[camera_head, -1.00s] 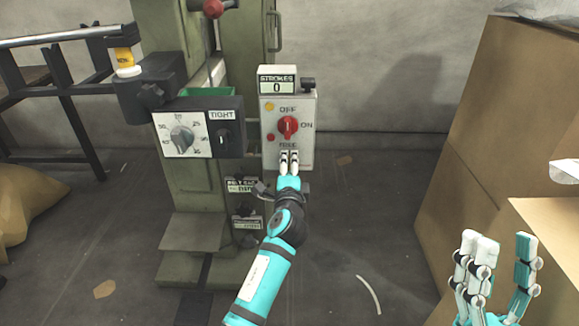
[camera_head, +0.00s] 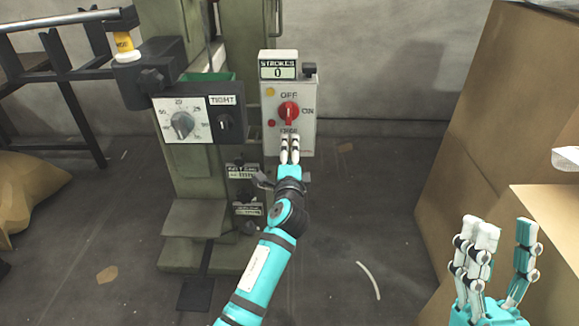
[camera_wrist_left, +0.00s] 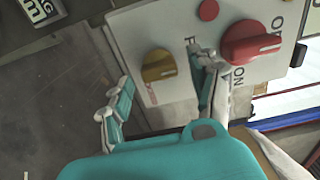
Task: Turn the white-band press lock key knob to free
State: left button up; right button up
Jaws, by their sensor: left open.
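The control box (camera_head: 305,135) on the green press carries a red knob (camera_head: 289,113) with OFF above, ON to its right and FREE below. In the left wrist view, a gold knob (camera_wrist_left: 158,65) sits beside the red knob (camera_wrist_left: 250,42), on the FREE label's side. The head view hides the gold knob behind my fingers. My left gripper (camera_head: 290,142) is at the box's lower part. In the wrist view its open fingers (camera_wrist_left: 163,92) stand either side of the gold knob; contact is unclear. My right gripper (camera_head: 498,250) is open and empty at lower right. I cannot make out a white band.
A dial panel (camera_head: 185,122) marked TIGHT juts out left of the box. A strokes counter (camera_head: 278,68) reading 0 tops the box. Smaller labelled controls (camera_head: 243,190) sit lower on the press. Cardboard boxes (camera_head: 500,110) stand at right. The floor between is mostly open.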

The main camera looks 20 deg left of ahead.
pick_arm(q)
jog(key=v, duration=1.1)
